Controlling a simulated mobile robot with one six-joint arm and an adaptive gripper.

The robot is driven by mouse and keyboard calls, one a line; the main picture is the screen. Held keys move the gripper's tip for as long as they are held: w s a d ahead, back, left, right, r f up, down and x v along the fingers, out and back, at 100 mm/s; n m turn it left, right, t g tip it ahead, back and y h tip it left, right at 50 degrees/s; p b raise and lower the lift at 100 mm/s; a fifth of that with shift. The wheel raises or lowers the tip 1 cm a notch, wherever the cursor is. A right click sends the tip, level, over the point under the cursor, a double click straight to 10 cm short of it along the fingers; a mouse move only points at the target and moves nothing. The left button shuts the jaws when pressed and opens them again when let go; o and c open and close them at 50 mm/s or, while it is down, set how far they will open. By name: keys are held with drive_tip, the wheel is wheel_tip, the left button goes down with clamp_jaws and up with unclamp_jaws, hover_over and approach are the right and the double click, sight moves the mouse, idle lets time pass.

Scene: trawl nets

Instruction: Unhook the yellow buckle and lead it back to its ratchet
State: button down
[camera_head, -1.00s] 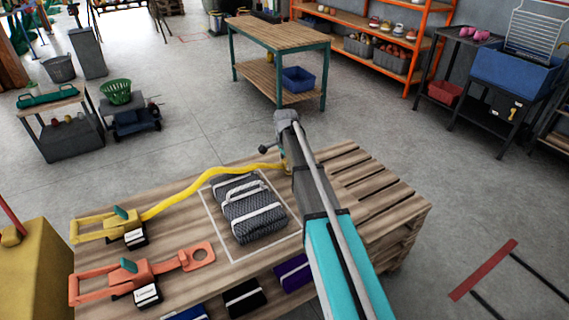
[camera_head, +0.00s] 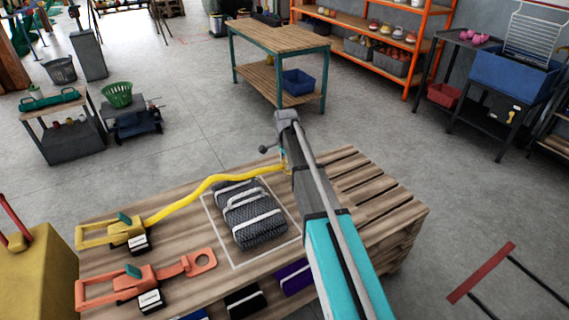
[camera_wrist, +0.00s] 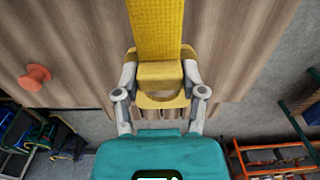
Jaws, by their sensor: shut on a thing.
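The yellow buckle (camera_wrist: 160,96) is between the fingers of my gripper (camera_wrist: 160,74) in the wrist view, shut on its sides. A woven yellow strap (camera_wrist: 156,28) runs from it. My arm hides most of the gripper and buckle there. A salmon peg (camera_wrist: 34,78) stands on the wood, clear of the buckle in the wrist view.
An orange ratchet (camera_head: 135,284) with a ring-ended strap lies in front of the yellow one. Purple (camera_head: 294,278) and black (camera_head: 244,301) bundles are near the pallet's front side. The pallet's right half (camera_head: 380,200) is bare. A workbench (camera_head: 277,34) stands beyond.

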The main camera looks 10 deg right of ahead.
drive_tip(key=shift+r+p, duration=0.8)
drive_tip(key=shift+r, duration=0.15)
wheel_tip(320, 180, up, 9)
drive_tip(key=p, duration=0.8)
drive_tip(key=shift+f, duration=0.2)
drive_tip(key=shift+a, duration=0.15)
hover_over(173, 221)
wheel_tip(173, 221, down, 14)
drive_tip(key=b, duration=1.4)
drive_tip(key=shift+f, duration=0.25)
idle(2.7)
